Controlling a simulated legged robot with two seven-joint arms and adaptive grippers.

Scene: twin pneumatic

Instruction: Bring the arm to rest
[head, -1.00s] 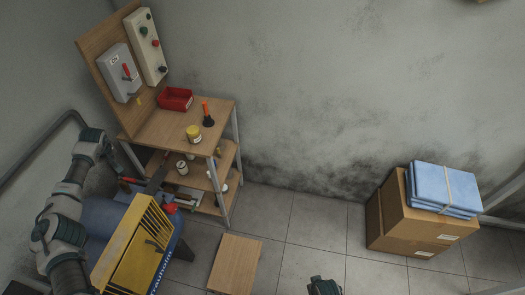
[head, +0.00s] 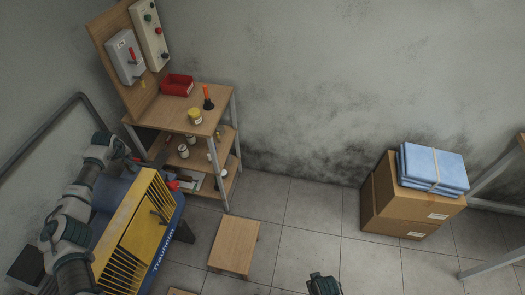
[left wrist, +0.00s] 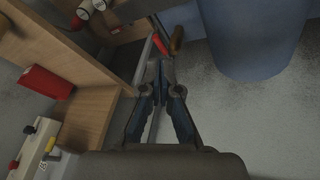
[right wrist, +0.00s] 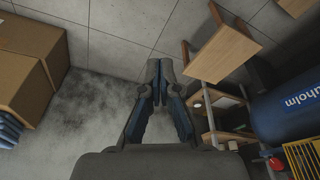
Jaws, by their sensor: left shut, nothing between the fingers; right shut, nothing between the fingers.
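My left arm comes in from the left in the head view, over the blue and yellow compressor (head: 135,225). Its gripper (head: 156,160) is small and dark there, beside the workbench's left side and partly hard to make out. In the left wrist view the left gripper (left wrist: 161,72) has its fingertips together with nothing between them. In the right wrist view the right gripper (right wrist: 155,72) is also shut and empty, with floor and wall beyond it. In the head view only a part of my right arm shows at the bottom edge; its gripper cannot be made out.
A low wooden stool (head: 234,246) stands on the floor. Cardboard boxes (head: 392,212) with blue folded cloths (head: 433,168) stand right.

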